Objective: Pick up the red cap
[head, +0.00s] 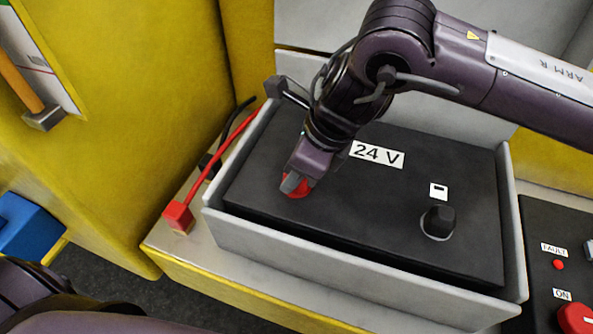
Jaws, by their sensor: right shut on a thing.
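The red cap (298,190) is on the left part of the black top of the 24 V box (400,240). My right gripper (294,184) comes down on it from above and is shut on it; the fingers hide much of the cap. I cannot tell whether the cap touches the panel. A black cap or knob (439,221) stands on the right of the same panel. My left gripper is not in view.
A red cable with a square red plug (178,217) lies left of the box, beside a black cable (240,115). A control panel with a red knob (576,318) is at the right. A blue block (28,228) and a hammer-like tool (43,118) are at the left.

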